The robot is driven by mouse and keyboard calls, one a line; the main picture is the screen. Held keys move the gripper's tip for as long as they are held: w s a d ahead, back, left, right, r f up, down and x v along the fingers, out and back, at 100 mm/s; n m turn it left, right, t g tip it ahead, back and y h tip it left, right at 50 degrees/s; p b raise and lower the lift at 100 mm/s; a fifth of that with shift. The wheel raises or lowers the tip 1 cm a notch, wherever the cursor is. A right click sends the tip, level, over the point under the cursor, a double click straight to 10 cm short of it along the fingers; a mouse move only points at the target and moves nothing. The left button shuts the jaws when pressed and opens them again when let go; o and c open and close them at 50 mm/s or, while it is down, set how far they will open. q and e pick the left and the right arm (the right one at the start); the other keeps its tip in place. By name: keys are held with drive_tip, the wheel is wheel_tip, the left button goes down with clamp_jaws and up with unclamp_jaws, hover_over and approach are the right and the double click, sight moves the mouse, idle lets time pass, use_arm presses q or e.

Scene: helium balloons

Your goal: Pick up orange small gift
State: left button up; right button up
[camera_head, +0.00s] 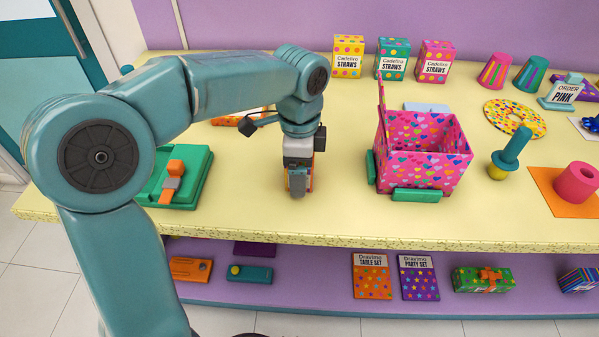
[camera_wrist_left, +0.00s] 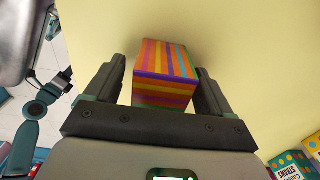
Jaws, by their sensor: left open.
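The small gift (camera_wrist_left: 163,78) is a box with orange, purple, yellow and teal stripes. It stands on the yellow counter (camera_head: 240,215). In the wrist view it sits between the two dark fingers of my left gripper (camera_wrist_left: 162,68), with a narrow gap on at least one side. In the head view my left gripper (camera_head: 298,188) points down at the counter, left of the pink heart-patterned box. It hides most of the gift there; only an orange edge shows beside it. The left gripper is open. My right gripper is not in view.
The open pink box (camera_head: 420,160) stands close to the right of the gripper, with green blocks at its base. A green tray (camera_head: 197,160) lies to the left. Several straw boxes (camera_head: 393,60) stand along the back. The front counter strip is clear.

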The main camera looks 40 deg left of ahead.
use_arm(q)
drive_tip(key=c, duration=1.2)
